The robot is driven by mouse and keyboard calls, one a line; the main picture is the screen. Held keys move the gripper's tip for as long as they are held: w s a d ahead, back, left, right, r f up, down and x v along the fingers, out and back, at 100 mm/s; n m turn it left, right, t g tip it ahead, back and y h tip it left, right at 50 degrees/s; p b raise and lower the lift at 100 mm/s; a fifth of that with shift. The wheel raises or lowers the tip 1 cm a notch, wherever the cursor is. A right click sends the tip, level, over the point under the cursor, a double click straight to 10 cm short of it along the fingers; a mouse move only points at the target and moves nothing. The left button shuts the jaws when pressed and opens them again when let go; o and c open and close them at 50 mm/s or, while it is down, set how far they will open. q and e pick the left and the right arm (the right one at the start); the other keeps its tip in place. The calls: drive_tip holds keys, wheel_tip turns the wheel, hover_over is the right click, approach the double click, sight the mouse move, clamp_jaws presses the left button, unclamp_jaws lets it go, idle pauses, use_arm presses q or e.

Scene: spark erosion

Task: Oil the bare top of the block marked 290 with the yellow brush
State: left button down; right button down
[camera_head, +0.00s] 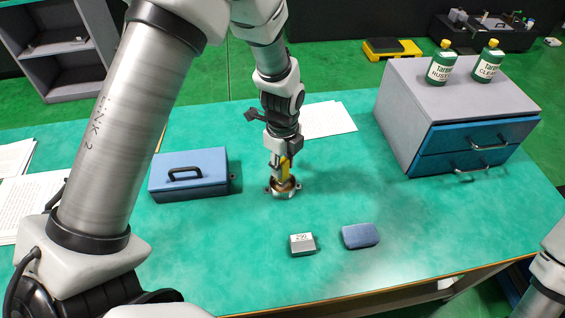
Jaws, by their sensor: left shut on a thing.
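The block marked 290 (302,244) is a small grey block with a white label on top, near the front of the green table. My left gripper (283,166) points down behind it, shut on the yellow brush (285,170). The brush's lower end is at a small round metal cup (284,188) with brown inside; I cannot tell how deep it sits. My right gripper is out of view; only part of my right arm shows at the lower right.
A blue pad (360,236) lies right of the block. A blue box with a handle (189,173) stands left of the cup. A grey drawer cabinet (450,95) with two green bottles stands at the right. Papers (326,119) lie behind.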

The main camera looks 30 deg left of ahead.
use_arm(q)
drive_tip(key=shift+r+p, duration=3.55)
drive_tip(key=shift+f, duration=0.1)
drive_tip(key=shift+f, duration=0.1)
